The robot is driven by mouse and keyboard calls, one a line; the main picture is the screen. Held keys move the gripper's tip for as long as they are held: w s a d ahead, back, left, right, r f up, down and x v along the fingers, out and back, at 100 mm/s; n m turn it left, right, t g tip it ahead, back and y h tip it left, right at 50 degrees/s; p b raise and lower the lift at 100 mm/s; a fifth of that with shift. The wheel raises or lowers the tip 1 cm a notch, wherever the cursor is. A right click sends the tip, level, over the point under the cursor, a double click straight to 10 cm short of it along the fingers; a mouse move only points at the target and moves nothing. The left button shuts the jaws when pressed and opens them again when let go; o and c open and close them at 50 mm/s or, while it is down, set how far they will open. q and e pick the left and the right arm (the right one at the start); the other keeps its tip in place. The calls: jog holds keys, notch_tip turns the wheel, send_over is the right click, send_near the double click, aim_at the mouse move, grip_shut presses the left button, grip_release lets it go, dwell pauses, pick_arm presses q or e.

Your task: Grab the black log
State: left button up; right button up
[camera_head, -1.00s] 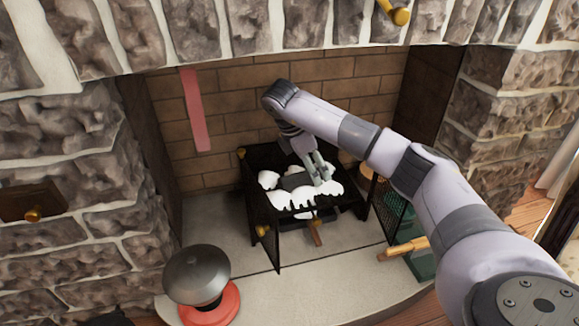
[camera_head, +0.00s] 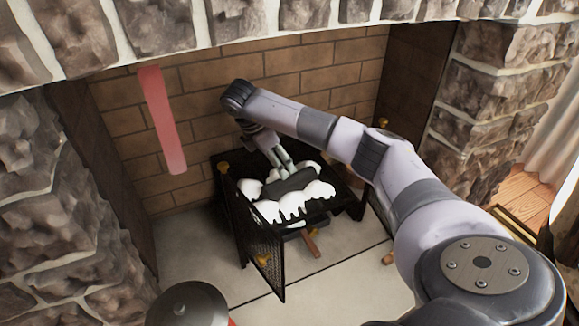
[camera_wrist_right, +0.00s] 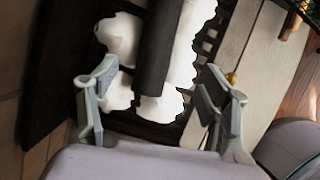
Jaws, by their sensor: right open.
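The black log (camera_head: 287,184) lies on white, snow-like lumps (camera_head: 305,202) in a black grate (camera_head: 238,207) inside the fireplace. In the right wrist view the log (camera_wrist_right: 156,50) runs from the top edge down towards my gripper, with the white lumps on both sides. My right gripper (camera_head: 282,167) is over the far side of the log, fingers pointing down. In the wrist view the right gripper (camera_wrist_right: 153,95) is open, its fingers apart on either side of the log's near end. I cannot tell if they touch it. My left gripper is not in view.
The grate's mesh door (camera_head: 262,245) stands open at the front. A pink strip (camera_head: 163,120) is near the brick back wall. Stone pillars flank the opening. A dark round-topped object (camera_head: 187,303) stands at the bottom, and the pale hearth floor (camera_head: 335,290) is largely clear.

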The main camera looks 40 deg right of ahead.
aim_at(289, 180)
jog(key=b+x, duration=0.3)
jog(key=x, duration=0.2)
jog(key=shift+d+f, duration=0.1)
jog(key=shift+f, duration=0.3)
jog(key=b+x, duration=0.5)
jog(key=shift+w+f+b, duration=0.2)
jog(key=shift+b, duration=0.2)
jog(key=shift+r, duration=0.1)
jog(key=shift+c, duration=0.2)
jog(key=c, duration=1.3)
jog(key=shift+r, duration=0.1)
